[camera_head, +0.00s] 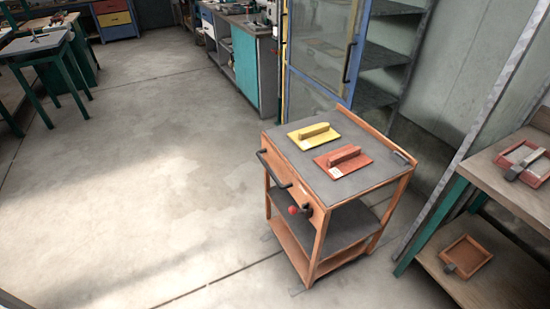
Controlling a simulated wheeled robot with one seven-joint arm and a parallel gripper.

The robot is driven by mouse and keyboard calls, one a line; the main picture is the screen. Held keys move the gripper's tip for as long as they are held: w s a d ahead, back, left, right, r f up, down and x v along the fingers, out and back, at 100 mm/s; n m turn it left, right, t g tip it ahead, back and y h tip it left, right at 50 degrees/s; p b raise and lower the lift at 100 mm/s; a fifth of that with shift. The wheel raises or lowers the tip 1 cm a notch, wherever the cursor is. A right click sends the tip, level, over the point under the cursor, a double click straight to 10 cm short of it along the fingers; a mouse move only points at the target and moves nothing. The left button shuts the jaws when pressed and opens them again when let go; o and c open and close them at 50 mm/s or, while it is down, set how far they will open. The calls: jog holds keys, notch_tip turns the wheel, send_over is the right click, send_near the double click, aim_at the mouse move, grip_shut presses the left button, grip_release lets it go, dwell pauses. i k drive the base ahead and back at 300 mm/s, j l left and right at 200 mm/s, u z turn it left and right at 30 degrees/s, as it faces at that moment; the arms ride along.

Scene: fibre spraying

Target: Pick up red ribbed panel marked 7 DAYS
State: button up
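A red panel (331,164) with a raised handle-like bar along its middle lies flat on the grey top of an orange cart (365,184). Its ribs and any 7 DAYS marking are too small to read. A similar yellow panel (300,140) lies just behind and to the left of it, close beside it. Nothing covers the red panel. My gripper is not in view.
A workbench (490,172) on the right holds a red-framed tray, with another on its lower shelf. A cabinet with an open glass door (318,45) stands behind the cart. The concrete floor (140,190) left of the cart is clear.

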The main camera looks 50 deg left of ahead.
aim_at(341, 163)
jog(key=u, duration=1.45)
